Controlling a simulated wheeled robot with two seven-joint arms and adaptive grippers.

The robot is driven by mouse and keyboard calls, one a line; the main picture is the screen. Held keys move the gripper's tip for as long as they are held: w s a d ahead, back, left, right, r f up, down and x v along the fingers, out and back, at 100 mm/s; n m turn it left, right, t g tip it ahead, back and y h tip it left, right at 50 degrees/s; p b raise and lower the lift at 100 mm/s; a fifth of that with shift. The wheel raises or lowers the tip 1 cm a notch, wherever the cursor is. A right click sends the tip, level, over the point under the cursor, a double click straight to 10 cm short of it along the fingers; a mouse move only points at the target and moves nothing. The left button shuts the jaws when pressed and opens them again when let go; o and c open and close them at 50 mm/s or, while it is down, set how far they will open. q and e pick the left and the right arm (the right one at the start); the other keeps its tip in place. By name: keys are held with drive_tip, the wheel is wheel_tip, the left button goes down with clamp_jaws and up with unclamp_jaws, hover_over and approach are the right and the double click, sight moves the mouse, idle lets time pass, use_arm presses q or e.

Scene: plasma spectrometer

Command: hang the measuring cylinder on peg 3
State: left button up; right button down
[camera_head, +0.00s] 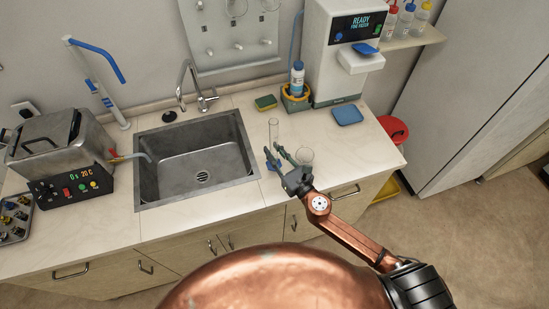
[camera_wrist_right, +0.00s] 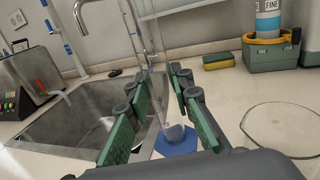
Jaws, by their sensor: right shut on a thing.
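The measuring cylinder (camera_head: 273,131) is a clear, narrow glass tube near the counter's front, right of the sink. Its blue hexagonal base (camera_wrist_right: 180,141) shows beyond and between the fingers in the right wrist view. My right gripper (camera_head: 276,157) is shut on the cylinder, with green-padded fingers (camera_wrist_right: 152,112) on either side of it. The cylinder looks about upright; whether its base touches the counter is hard to tell. The pegboard (camera_head: 222,62) on the back wall has several pale pegs, such as one in its lower row (camera_head: 238,46). No peg numbers are readable. My left gripper is out of view.
A round clear glass vessel (camera_head: 306,155) stands just right of my gripper. The sink (camera_head: 196,160) and faucet (camera_head: 190,80) lie left, before the pegboard. A sponge (camera_head: 265,102), bottle holder (camera_head: 295,98) and water dispenser (camera_head: 340,50) stand behind.

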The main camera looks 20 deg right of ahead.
drive_tip(key=shift+w+f, duration=0.15)
drive_tip(key=shift+w, duration=0.05)
drive_tip(key=shift+w+d+f, duration=0.1)
drive_tip(key=shift+d+f, duration=0.05)
drive_tip(key=shift+f, duration=0.1)
wheel_tip(320, 180, down, 4)
drive_tip(key=b, duration=0.2)
drive_tip(key=shift+w+d+r+b, duration=0.15)
drive_tip(key=shift+r+b, duration=0.05)
drive_tip(key=shift+b, duration=0.2)
drive_tip(key=shift+r, duration=0.1)
drive_tip(key=shift+f, duration=0.2)
drive_tip(key=c, duration=1.9)
unclamp_jaws()
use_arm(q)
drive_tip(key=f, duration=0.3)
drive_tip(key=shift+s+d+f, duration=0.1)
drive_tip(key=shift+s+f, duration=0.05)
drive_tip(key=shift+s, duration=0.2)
use_arm(e)
drive_tip(key=shift+o, duration=0.9)
